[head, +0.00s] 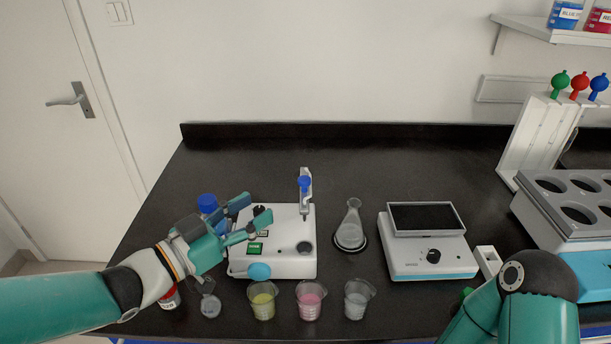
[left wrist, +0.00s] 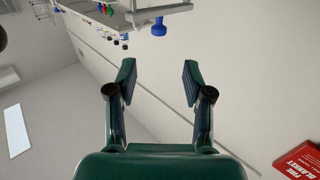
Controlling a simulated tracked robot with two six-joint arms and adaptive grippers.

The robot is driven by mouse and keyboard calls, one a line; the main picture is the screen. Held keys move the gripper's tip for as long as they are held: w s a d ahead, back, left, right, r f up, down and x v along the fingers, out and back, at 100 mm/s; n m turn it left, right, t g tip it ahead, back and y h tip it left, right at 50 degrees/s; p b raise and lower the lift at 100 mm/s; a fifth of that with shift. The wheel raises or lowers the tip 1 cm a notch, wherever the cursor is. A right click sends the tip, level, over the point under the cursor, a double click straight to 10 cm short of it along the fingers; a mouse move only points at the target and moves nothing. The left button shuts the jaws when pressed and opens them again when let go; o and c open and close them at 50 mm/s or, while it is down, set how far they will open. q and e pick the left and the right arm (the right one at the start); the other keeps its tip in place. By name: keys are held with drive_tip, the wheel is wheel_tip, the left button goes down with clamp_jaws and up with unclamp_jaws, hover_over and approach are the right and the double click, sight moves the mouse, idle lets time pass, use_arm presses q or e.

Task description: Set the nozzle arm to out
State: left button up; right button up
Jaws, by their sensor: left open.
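The distiller (head: 285,262) is a white box with dark knobs, green displays and a light-blue round part at its front left corner. Its nozzle arm (head: 306,205) stands upright at the back right of the box, with a blue part near its top. My left gripper (head: 257,206) is open and empty, over the left part of the box and left of the nozzle arm, apart from it. In the left wrist view the open fingers (left wrist: 158,74) have nothing between them; a blue knob shows beyond them, and I cannot tell which part it is. My right gripper is not in view.
Cups of yellow (head: 262,304), pink (head: 310,306) and clear liquid (head: 356,306) stand in front. A flask (head: 350,230) and a scale-like device (head: 430,262) stand right. A blue-capped bottle (head: 207,204) is close behind my left gripper. The counter behind is clear.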

sight(299, 182)
use_arm(q)
drive_tip(key=p+x, duration=0.2)
drive_tip(key=x, duration=1.1)
clamp_jaws()
